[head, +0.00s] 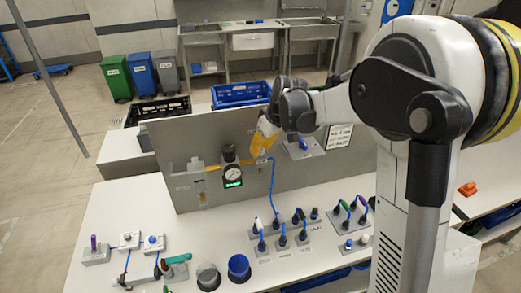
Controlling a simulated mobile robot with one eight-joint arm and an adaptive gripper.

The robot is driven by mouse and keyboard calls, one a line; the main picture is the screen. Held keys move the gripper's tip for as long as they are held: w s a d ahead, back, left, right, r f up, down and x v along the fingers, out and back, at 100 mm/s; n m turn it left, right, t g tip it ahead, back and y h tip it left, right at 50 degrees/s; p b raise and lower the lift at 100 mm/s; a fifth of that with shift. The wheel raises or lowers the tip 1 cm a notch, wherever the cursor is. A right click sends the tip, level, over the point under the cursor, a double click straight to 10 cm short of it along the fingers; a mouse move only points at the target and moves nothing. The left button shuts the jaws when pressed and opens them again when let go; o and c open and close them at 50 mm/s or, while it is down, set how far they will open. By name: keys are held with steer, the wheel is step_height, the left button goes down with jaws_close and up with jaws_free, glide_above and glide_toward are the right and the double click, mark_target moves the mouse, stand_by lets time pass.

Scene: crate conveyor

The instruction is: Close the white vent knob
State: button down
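A small white knob (127,237) sits on a pale block at the left of the bench, beside a block with a blue knob (152,239). Another white knob (364,238) sits beside a blue knob at the right of the bench. Labels are too small to tell which is the vent knob. My gripper (264,138) is at the upright grey panel, well above and apart from both white knobs. Yellow-orange parts show at its end, and I cannot tell what belongs to it. Its finger opening and anything held are unclear.
A round gauge (233,178) with a green display and a yellow pipe (213,168) are on the grey panel (180,135). Several upright plugs with blue leads, two cups (239,266) and a green-handled tool (176,259) crowd the bench front. Bare white bench (130,200) lies left of the panel.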

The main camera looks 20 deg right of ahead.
steer(key=shift+n+g+y, duration=0.3)
steer(key=shift+n+g, duration=0.1)
steer(key=shift+n, duration=0.8)
steer(key=c, duration=1.2)
jaws_free()
steer(key=shift+o, duration=0.2)
steer(key=v, duration=1.2)
